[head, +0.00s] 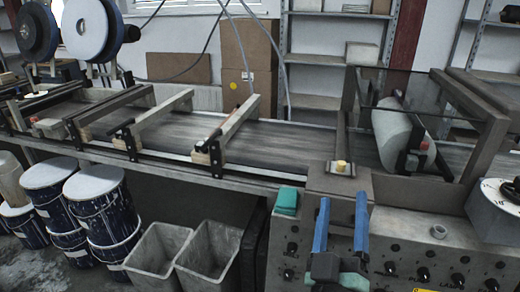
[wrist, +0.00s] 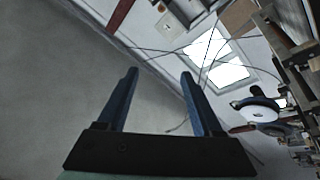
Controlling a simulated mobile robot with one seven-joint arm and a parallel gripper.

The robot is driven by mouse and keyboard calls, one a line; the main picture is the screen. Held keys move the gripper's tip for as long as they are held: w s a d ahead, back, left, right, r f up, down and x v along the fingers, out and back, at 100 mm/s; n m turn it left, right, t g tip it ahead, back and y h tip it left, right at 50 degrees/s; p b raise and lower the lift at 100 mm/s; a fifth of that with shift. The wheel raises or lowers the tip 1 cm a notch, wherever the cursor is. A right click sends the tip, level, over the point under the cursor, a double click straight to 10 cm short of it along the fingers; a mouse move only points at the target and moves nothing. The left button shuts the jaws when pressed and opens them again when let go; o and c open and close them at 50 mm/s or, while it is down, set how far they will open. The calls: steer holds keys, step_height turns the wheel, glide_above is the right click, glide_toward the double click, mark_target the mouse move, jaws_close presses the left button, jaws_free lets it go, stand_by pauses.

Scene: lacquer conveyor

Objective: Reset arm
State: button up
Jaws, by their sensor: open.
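My gripper (head: 341,225) shows at the lower right of the head view, in front of the grey control panel. Its two blue fingers point up and stand apart with nothing between them. In the wrist view my gripper (wrist: 158,82) is also open and empty, with wall, ceiling and bright windows beyond the fingers.
A conveyor (head: 290,142) with crossbars runs behind the control panel (head: 405,240), with a glass-sided frame (head: 440,84) at right. Two grey bins (head: 205,262) and several blue-and-white drums (head: 105,210) stand below. A teal block (head: 287,200) lies on the panel's top left. Shelves line the back wall.

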steer(key=s+a+r+m+t+p, duration=0.1)
steer(key=a+r+m, duration=0.15)
steer(key=r, duration=0.85)
steer(key=s+a+r+m+t+p, duration=0.1)
steer(key=a+r+m+t+p, duration=0.15)
steer(key=r, duration=0.75)
steer(key=s+a+r+t+y, duration=0.1)
steer(key=s+a+r+y, duration=0.2)
steer(key=r, duration=0.6)
steer(key=s+a+r+t+y+p, duration=0.1)
steer(key=s+a+r+y, duration=0.1)
steer(key=s+a+r, duration=0.3)
step_height(320, 180, up, 4)
steer(key=shift+s+r+y+p, duration=0.1)
steer(key=shift+s+y+p, duration=0.25)
steer(key=shift+s, duration=0.6)
steer(key=shift+a+t, duration=0.1)
steer(key=shift+t, duration=0.15)
